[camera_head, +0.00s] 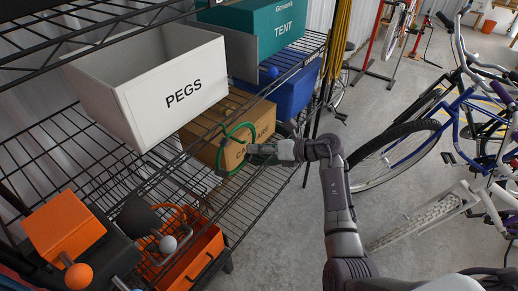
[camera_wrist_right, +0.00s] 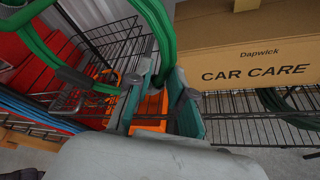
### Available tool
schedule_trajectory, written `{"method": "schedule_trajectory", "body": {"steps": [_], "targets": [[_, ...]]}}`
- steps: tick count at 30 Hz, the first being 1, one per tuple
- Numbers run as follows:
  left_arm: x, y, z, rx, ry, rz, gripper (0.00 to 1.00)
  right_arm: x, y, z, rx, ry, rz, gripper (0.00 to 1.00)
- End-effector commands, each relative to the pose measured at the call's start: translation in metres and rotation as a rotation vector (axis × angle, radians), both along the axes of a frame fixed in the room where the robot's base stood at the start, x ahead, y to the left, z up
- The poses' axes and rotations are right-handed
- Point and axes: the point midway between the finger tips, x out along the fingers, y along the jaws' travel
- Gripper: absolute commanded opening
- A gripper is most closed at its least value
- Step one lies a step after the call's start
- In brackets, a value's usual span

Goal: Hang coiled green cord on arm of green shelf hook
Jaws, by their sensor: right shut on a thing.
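The coiled green cord (camera_head: 221,153) hangs as a loop at the front edge of the wire shelf, in front of the cardboard box. It also shows large at the upper left of the right wrist view (camera_wrist_right: 163,32), with strands reaching down to the fingers. My right gripper (camera_head: 252,150) is shut on the green cord, its fingers pointing left toward the shelf. In the wrist view its teal finger pads (camera_wrist_right: 160,105) flank the strand. I cannot make out a green shelf hook for certain. My left gripper is not in view.
The shelf holds a white PEGS bin (camera_head: 125,80), a CAR CARE box (camera_head: 262,118), a teal TENT box (camera_head: 270,22) and a blue bin (camera_head: 290,95). Bicycles (camera_head: 440,125) stand at the right.

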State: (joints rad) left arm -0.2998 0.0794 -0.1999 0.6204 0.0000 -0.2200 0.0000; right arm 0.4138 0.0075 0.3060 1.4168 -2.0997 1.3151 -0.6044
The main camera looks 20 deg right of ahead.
Motion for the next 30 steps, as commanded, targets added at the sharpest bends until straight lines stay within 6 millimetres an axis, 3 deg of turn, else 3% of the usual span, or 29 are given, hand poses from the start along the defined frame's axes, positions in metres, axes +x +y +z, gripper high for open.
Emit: {"method": "schedule_trajectory", "body": {"steps": [14, 15, 20, 30], "targets": [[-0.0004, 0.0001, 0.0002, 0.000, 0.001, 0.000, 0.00, 0.0001, 0.0001, 0.0010, 0.001, -0.001, 0.000, 0.00], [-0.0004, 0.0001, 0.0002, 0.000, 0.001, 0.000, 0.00, 0.0001, 0.0001, 0.0010, 0.001, -0.001, 0.000, 0.23], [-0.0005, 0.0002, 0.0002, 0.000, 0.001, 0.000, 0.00, 0.0000, 0.0002, 0.0008, 0.001, -0.001, 0.000, 0.50], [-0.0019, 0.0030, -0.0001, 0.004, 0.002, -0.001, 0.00, -0.0014, -0.0017, -0.0003, -0.002, 0.001, 0.000, 0.51]]}}
